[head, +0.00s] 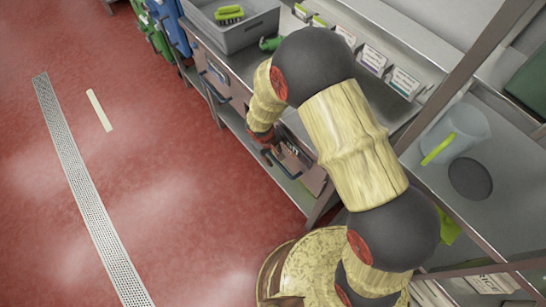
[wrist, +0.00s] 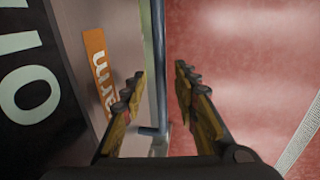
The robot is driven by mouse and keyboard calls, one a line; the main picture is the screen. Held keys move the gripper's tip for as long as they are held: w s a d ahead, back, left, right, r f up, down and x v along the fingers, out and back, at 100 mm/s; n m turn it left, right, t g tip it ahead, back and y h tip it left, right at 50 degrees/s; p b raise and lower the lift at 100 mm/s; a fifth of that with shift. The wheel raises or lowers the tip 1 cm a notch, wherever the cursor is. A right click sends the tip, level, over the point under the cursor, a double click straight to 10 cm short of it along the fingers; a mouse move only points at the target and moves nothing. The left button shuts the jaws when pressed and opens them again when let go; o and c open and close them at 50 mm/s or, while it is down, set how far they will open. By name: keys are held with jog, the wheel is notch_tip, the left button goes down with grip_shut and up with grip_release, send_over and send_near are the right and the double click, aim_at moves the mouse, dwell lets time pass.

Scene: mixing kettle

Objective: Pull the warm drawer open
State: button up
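The warm drawer (head: 313,174) is a pinkish-brown front under the steel counter. In the wrist view its face (wrist: 112,22) fills the left side, with an orange label (wrist: 98,58) showing the letters "arm". Its handle (wrist: 159,95) is a blue-grey bar that runs between my fingers, with a short post to the drawer face. The handle also shows in the head view (head: 284,168), partly hidden by my gripper (head: 262,138). My gripper (wrist: 160,72) is open, one finger on each side of the bar. Gaps show between fingers and bar. The drawer looks closed.
Another drawer with a dark handle (head: 215,91) is farther along the counter. A grey bin (head: 245,35) with a green brush (head: 229,14) stands on top. A clear jug (head: 458,130) sits at right. The red floor (head: 165,200) before the drawers is free.

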jog(key=shift+f, duration=0.25)
jog(key=shift+c, duration=1)
grip_shut()
